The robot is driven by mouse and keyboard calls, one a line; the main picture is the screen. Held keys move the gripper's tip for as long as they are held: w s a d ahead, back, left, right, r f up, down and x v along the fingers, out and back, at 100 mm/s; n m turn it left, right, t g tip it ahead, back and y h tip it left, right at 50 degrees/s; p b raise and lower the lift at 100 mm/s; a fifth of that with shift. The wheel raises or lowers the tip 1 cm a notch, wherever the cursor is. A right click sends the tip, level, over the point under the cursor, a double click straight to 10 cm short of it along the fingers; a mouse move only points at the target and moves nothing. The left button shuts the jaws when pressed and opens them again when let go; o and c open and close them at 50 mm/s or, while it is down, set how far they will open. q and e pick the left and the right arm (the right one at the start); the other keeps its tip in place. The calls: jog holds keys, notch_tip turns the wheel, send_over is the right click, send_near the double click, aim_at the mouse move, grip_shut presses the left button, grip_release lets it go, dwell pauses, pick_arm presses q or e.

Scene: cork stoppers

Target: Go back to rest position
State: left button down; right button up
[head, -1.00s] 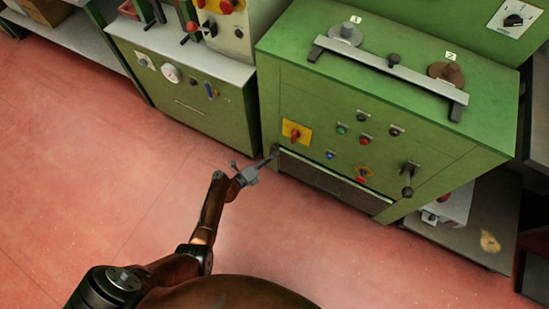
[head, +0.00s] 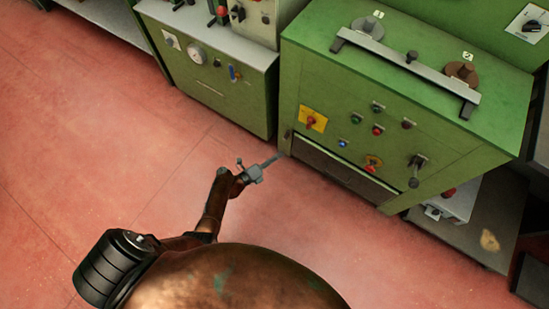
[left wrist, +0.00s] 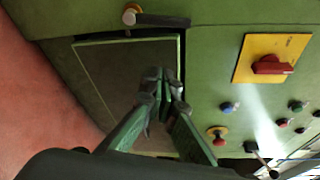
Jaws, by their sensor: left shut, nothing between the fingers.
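My left gripper (head: 268,163) is shut and empty, held out over the red floor in front of the green machine (head: 330,80). In the left wrist view its fingertips (left wrist: 163,80) meet in front of the dark panel (left wrist: 120,75) low on the machine's front. A gap to the machine seems to show in the head view. My left arm (head: 213,205) is bent, reaching forward from my body. My right gripper is not in view.
The machine front carries a yellow plate with a red switch (head: 312,120), several coloured buttons and a black lever handle (head: 415,170). Grey and brown stoppers stand on top. A second green cabinet (head: 215,80) stands left. The red floor (head: 90,150) at left is clear.

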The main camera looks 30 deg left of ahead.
pick_arm(q)
jog(key=shift+s+a, duration=0.2)
jog(key=shift+s, duration=0.25)
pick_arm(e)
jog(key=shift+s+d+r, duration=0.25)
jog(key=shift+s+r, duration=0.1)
